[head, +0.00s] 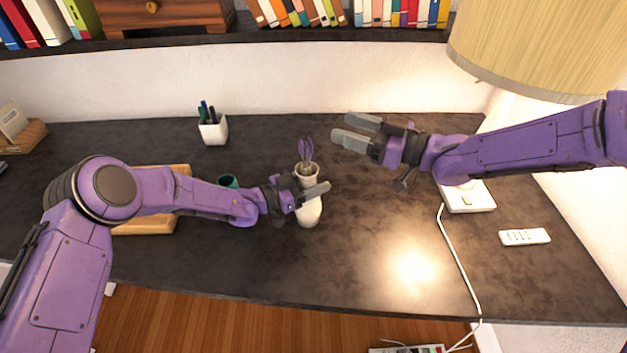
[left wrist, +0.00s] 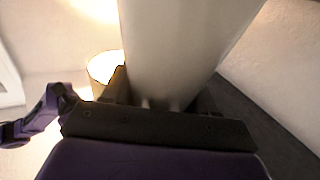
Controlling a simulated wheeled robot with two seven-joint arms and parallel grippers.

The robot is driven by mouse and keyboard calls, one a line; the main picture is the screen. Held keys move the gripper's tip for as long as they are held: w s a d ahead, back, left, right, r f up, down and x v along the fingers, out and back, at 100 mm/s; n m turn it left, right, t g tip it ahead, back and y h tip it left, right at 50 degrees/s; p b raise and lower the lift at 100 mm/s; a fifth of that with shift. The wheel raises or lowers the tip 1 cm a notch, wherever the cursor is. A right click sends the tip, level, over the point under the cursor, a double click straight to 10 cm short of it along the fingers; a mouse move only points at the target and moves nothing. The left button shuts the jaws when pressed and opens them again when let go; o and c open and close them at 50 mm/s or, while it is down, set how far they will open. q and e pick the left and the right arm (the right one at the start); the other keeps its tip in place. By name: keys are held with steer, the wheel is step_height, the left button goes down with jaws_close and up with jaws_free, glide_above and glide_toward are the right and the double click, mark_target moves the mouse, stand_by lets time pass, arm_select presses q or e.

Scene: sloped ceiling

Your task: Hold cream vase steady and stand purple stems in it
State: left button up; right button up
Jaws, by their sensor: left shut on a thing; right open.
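The cream vase (head: 309,213) stands upright on the dark desk, near its middle. My left gripper (head: 313,191) is shut on the vase from the left, around its upper part. In the left wrist view the vase (left wrist: 185,50) fills the middle, between the fingers of my left gripper (left wrist: 165,105). The purple stems (head: 306,152) stand in the vase, with their tops above its rim; their lower ends are hidden inside it. My right gripper (head: 357,132) is open and empty, to the upper right of the stems and apart from them.
A white pen cup (head: 213,130) stands behind to the left. A teal cup (head: 228,181) and a wooden board (head: 147,229) are behind and beside my left arm. A lamp shade (head: 540,45), its white base (head: 468,199) and a remote (head: 524,237) are at right. The front middle of the desk is clear.

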arm_select(q)
steer(key=o, duration=1.5)
steer(key=shift+a, duration=0.1)
steer(key=v, duration=1.1)
steer(key=shift+s+a, duration=0.25)
steer(key=shift+a, duration=0.1)
